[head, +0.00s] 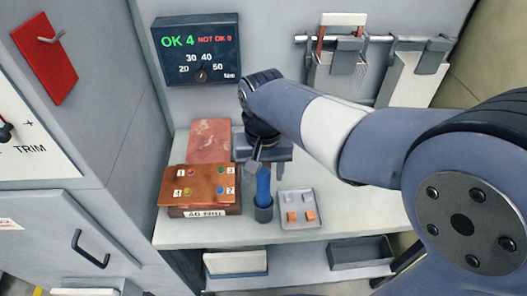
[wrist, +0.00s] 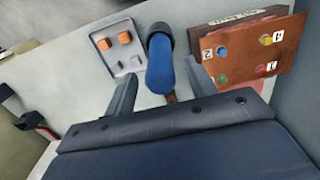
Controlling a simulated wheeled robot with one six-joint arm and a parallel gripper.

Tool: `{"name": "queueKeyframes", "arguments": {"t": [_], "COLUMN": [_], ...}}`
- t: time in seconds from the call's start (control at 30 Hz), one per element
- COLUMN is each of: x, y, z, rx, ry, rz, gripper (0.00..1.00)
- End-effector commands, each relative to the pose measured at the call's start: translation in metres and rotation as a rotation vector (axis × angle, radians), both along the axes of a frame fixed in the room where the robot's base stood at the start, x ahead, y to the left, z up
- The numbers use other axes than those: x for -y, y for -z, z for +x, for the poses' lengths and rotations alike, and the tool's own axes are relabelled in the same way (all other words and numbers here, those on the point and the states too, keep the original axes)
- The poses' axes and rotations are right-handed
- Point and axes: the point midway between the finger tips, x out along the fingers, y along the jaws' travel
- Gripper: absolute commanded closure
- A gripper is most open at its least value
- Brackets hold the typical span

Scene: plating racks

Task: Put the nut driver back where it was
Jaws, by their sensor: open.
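The nut driver shows as a blue handle (head: 263,184) standing in a dark round cup (head: 263,213) at the front of the bench. In the wrist view the blue handle (wrist: 160,68) points toward the camera, with the dark cup (wrist: 157,32) behind it. My gripper (head: 257,163) is just above and around the handle's top. In the wrist view its two fingers lie on either side of the handle, apart from it, so the gripper is open. The driver's lower end is hidden in the cup.
A torque display (head: 197,50) reads OK 4, NOT OK 0. Hanging holders (head: 336,60) are on the back wall.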

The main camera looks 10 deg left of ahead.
Motion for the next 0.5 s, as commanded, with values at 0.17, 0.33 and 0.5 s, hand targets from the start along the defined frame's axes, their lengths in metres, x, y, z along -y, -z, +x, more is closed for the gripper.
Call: {"name": "queueKeyframes", "arguments": {"t": [0.17,0.33,0.5], "x": [-0.001,-0.001,0.000], "y": [-0.041,-0.069,-0.081], "z": [0.001,0.001,0.000], "rx": [0.004,0.003,0.001], "ry": [0.000,0.000,0.000], "rz": [0.003,0.002,0.000], "gripper": [0.47,0.47,0.47]}}
